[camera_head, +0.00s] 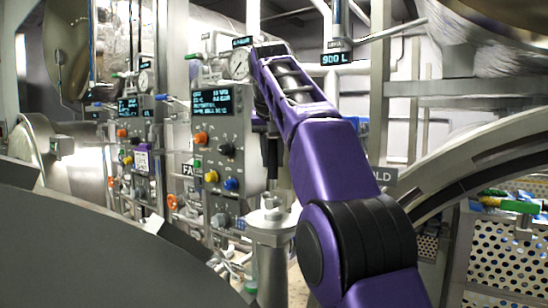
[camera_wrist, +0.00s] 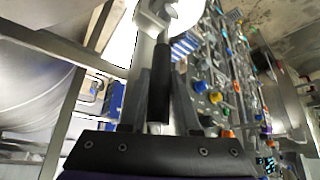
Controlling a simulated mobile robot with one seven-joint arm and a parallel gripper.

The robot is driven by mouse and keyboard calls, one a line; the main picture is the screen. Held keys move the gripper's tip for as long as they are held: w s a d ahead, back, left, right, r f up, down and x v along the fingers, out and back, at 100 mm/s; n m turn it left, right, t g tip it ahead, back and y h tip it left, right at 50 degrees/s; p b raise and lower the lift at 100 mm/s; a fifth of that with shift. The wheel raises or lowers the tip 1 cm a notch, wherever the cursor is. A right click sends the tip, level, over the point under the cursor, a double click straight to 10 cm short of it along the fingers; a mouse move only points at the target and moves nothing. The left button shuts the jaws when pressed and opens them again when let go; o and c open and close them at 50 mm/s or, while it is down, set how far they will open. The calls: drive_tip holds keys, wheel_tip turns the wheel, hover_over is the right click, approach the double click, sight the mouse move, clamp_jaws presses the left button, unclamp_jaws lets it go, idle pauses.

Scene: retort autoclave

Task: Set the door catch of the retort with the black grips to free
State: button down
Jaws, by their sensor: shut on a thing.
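A black cylindrical grip (camera_wrist: 159,85) on a metal lever shows in the middle of the wrist view. My gripper (camera_wrist: 162,95) is shut on this grip, with its fingers on either side of it. The lever's bright metal end (camera_wrist: 172,15) lies beyond the grip at the top of that view. In the head view my purple arm hides most of the gripper, and a dark upright piece, perhaps the grip (camera_head: 270,158), shows left of the arm above a metal post with a bolted top (camera_head: 268,213). The catch's setting cannot be read.
Control panels (camera_head: 218,135) with coloured knobs, gauges and displays stand left of my arm. A large round metal rim (camera_head: 470,150) and perforated baskets (camera_head: 510,250) are at the right. A big curved metal surface (camera_head: 90,250) fills the lower left. Pipes run overhead.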

drive_tip(key=shift+a+f, duration=0.1)
drive_tip(key=c, duration=0.7)
unclamp_jaws()
drive_tip(key=shift+w, duration=0.1)
drive_tip(key=shift+o, duration=0.2)
drive_tip(key=shift+s+r, duration=0.25)
drive_tip(key=shift+r, duration=0.2)
drive_tip(key=s+b, duration=0.6)
drive_tip(key=s, duration=0.6)
drive_tip(key=shift+s+a, duration=0.15)
drive_tip(key=shift+a, duration=0.25)
drive_tip(key=shift+r, duration=0.1)
